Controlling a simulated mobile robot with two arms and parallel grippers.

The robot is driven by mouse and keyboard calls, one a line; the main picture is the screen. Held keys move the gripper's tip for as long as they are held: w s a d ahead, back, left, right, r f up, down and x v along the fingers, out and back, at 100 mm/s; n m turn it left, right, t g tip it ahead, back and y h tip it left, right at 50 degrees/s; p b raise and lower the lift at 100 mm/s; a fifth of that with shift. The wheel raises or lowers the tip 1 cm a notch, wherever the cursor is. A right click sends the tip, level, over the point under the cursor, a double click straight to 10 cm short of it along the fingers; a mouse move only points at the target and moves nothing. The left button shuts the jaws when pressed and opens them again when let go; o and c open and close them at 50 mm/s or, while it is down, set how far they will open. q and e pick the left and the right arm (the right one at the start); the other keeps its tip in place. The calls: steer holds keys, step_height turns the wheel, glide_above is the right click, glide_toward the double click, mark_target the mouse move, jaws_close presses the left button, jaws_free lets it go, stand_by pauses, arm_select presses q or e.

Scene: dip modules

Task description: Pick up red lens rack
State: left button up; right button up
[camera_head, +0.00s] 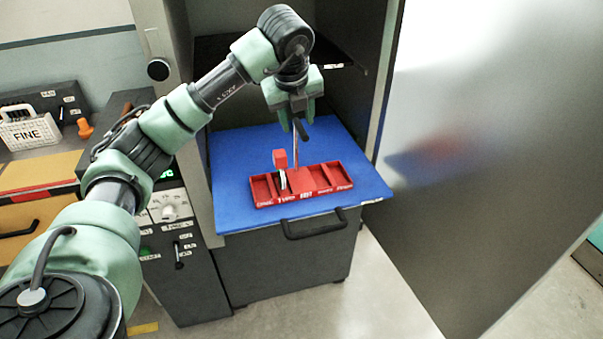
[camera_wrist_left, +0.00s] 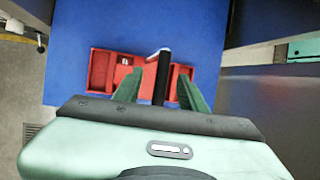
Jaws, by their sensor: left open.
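The red lens rack (camera_head: 318,193) is a low, divided tray with labels on its front. It lies on the blue surface. A small red block (camera_head: 280,159) stands up at its back left, and a pale upright piece sits in a left compartment. A thin post rises near its middle. My left gripper (camera_head: 299,122) points down above the rack, open. In the left wrist view the rack (camera_wrist_left: 99,72) lies beyond the open fingers (camera_wrist_left: 163,80). A dark rod with a pale tip shows between them; I cannot tell whether they touch it.
The blue surface (camera_head: 240,205) tops a dark drawer unit with a handle (camera_head: 315,228), inside an open cabinet. A large grey door (camera_head: 490,150) stands open at the right. At the left are a control panel and a white basket labelled FINE (camera_head: 30,133).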

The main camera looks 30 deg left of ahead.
arm_select(q)
steer(key=shift+p+x, duration=0.3)
steer(key=shift+x, duration=0.7)
steer(key=x, duration=0.1)
steer(key=p+x, duration=0.1)
steer(key=x, duration=0.2)
steer(key=shift+d+f, duration=0.25)
steer(key=shift+f, duration=0.25)
jaws_close()
arm_select(e)
steer(key=shift+s+r, duration=0.3)
steer(key=shift+r, duration=0.25)
steer(key=shift+s+r, duration=0.3)
steer(key=shift+r, duration=0.2)
steer(key=shift+s, duration=0.1)
arm_select(q)
steer(key=shift+w+r, duration=0.1)
steer(key=shift+r, duration=0.05)
arm_select(e)
steer(key=shift+d, duration=0.35)
